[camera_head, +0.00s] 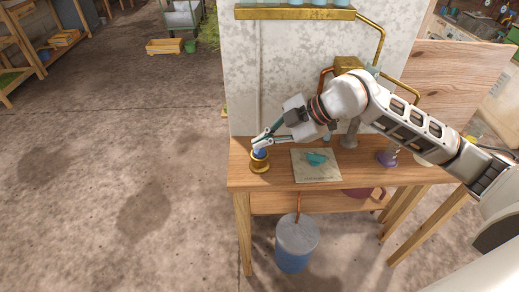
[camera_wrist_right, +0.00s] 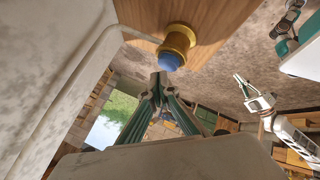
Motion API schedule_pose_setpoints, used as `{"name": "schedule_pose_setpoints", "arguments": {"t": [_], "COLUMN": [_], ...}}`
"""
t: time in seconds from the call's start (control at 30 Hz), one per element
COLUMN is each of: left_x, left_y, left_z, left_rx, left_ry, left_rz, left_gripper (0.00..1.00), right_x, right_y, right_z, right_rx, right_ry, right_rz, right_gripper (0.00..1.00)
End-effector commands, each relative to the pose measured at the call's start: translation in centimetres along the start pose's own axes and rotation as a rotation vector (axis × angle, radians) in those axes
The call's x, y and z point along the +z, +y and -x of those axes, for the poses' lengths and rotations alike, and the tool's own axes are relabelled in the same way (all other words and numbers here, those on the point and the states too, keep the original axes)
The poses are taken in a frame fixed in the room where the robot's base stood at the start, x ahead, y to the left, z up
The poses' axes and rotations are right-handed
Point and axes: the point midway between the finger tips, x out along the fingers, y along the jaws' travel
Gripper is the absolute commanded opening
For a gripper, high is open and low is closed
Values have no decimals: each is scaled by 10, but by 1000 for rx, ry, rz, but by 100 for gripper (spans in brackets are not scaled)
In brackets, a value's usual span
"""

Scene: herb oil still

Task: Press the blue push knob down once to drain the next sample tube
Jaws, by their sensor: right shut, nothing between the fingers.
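The blue push knob (camera_head: 260,154) sits in a round brass base (camera_head: 260,165) at the left front of the wooden table (camera_head: 240,178). The right wrist view also shows the blue knob (camera_wrist_right: 170,61) and its brass base (camera_wrist_right: 180,38). My right gripper (camera_head: 257,145) is shut and empty, with its fingertips right at the knob's top. In the wrist view its fingertips (camera_wrist_right: 158,80) are close to the knob; I cannot tell if they touch. Pale blue tube ends (camera_head: 318,2) show above a brass rail (camera_head: 295,14). My left gripper (camera_wrist_right: 242,84) is small in the wrist view.
A pale mat (camera_head: 302,175) with a teal item (camera_head: 317,159) lies right of the knob. A purple-based item (camera_head: 386,159) stands farther right. A speckled wall (camera_head: 270,60) rises behind the table. A blue drum (camera_head: 293,258) stands below.

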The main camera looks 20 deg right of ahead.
Motion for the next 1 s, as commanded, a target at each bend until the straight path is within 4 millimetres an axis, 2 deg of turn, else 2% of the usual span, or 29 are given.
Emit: {"name": "schedule_pose_setpoints", "arguments": {"t": [1.0], "left_x": [-4], "left_y": [-2], "left_z": [-1], "left_rx": [-4], "left_ry": [6], "left_rz": [-1], "left_gripper": [0], "right_x": [5], "right_y": [-5], "right_z": [-7], "right_rx": [0], "right_ry": [0], "right_rz": [1], "right_gripper": [0]}}
